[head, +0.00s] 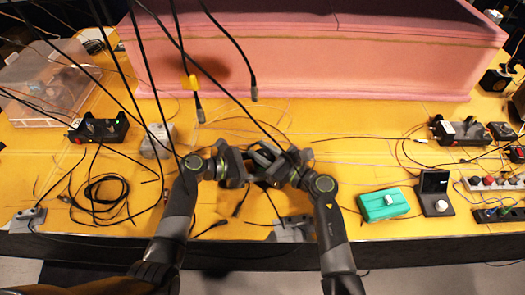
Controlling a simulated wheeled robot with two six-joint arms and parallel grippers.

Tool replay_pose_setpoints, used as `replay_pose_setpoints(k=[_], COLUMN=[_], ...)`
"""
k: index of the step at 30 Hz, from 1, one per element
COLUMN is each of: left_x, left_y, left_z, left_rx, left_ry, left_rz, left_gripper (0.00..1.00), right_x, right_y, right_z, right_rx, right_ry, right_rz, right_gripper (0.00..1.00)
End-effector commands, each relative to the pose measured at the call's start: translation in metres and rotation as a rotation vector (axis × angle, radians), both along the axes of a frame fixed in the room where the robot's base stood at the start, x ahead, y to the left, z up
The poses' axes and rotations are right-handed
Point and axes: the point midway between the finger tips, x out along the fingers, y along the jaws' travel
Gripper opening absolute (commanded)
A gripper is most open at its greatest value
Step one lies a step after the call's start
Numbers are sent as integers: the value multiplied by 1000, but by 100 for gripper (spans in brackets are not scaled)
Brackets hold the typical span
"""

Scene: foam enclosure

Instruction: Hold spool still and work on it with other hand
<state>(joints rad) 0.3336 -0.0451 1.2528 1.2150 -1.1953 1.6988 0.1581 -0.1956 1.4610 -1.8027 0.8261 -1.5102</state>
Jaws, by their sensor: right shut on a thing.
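My two grippers meet close together over the middle of the yellow table. My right gripper (272,163) is shut on a small dark object that may be the spool; its shape is mostly hidden by the fingers. My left gripper (238,165) is right beside it on the left, pointing toward it. I cannot tell whether the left fingers are open or touching the object. No other spool can be made out on the table.
A pink foam wall (320,55) closes off the back. Loose black cables hang from above and lie coiled (100,190) at left. A green box (383,204) and a small black open case (434,190) stand at right. A clear bin (48,80) is at far left.

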Motion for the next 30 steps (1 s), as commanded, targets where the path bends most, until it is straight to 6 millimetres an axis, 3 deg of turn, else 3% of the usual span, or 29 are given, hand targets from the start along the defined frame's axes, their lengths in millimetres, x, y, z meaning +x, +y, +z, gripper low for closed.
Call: replay_pose_setpoints(k=[14,15,19,30], left_x=[-1,-1,0,0], left_y=[-1,-1,-1,0], left_z=[0,0,0,0], left_rx=[-2,-2,-2,-1], left_ry=[1,1,1,0], left_rz=[-2,-2,-2,-1], left_gripper=[45,45,45,45], right_x=[-1,0,0,-3], right_y=[0,0,0,-4], right_z=[-2,-2,-1,-1], right_rx=[0,0,0,-1], right_ry=[4,4,3,2], right_rz=[-18,-17,-17,-18], right_gripper=[7,34,50,52])
